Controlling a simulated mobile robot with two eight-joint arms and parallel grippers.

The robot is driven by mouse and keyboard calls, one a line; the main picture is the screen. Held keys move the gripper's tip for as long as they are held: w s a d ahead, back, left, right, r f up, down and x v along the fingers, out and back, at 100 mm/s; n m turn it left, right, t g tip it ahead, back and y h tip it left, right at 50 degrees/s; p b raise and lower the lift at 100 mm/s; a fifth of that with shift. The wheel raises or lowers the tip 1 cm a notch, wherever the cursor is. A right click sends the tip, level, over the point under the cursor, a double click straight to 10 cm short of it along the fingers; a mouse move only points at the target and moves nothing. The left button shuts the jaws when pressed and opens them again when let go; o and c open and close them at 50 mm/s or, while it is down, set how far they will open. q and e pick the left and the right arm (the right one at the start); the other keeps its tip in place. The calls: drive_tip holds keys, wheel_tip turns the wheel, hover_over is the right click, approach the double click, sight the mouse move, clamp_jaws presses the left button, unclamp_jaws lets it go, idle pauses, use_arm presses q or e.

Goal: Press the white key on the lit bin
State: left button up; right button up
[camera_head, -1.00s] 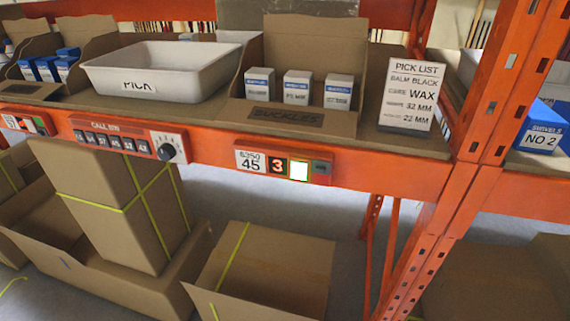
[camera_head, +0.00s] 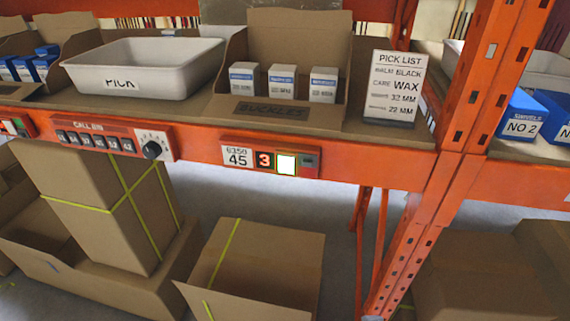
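The lit white key (camera_head: 286,164) glows on a small orange unit fixed to the shelf beam, right of a red "3" display (camera_head: 264,160) and a label reading "45" (camera_head: 237,157). The unit is below the cardboard bin marked "BUCKLES" (camera_head: 271,112). Three white and blue boxes (camera_head: 283,80) stand in that bin. A dark grey piece (camera_head: 309,160) sits right of the key. Neither of my grippers shows in the head view.
A white "PICK" tub (camera_head: 146,66) stands left of the bin, a "PICK LIST" card (camera_head: 393,88) right of it. A call panel (camera_head: 110,138) with a knob is on the orange beam (camera_head: 380,166). Cardboard boxes (camera_head: 262,262) lie below. An orange upright (camera_head: 470,140) stands at right.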

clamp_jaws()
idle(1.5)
